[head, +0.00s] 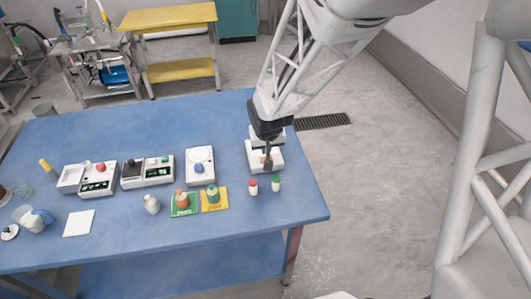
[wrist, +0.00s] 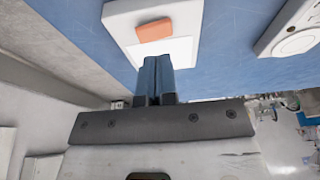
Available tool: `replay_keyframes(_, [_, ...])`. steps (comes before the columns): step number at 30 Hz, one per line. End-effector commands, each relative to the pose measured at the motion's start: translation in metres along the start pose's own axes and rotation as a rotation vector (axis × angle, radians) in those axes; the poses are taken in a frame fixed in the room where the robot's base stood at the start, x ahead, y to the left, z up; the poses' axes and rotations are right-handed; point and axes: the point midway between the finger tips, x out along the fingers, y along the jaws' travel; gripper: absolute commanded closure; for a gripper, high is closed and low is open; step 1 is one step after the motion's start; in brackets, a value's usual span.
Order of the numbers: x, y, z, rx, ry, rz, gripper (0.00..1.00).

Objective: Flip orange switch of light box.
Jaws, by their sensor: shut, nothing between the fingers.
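The light box (head: 276,157) is a white box at the right end of the blue table. In the wrist view the white light box (wrist: 185,18) fills the upper middle, with the orange switch (wrist: 154,30) on it. In the head view the switch (head: 263,159) is small and partly hidden by my gripper. My gripper (head: 267,165) points down over the light box. In the wrist view my gripper (wrist: 156,62) has its blue-grey fingers together and empty, just below the switch in the picture. I cannot tell whether the fingertips touch the box.
Further left are more devices (head: 147,171) and bottles on coloured mats. The table's right side is clear.

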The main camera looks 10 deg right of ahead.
Motion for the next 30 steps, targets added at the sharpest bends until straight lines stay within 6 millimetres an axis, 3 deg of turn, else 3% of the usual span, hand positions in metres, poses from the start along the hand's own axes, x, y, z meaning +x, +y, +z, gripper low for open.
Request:
replay_keyframes(18, [-0.083, -0.001, -0.003, 0.0, 0.007, 0.0, 1.0])
replay_keyframes(30, [-0.105, -0.001, -0.003, 0.0, 0.006, 0.0, 1.0])
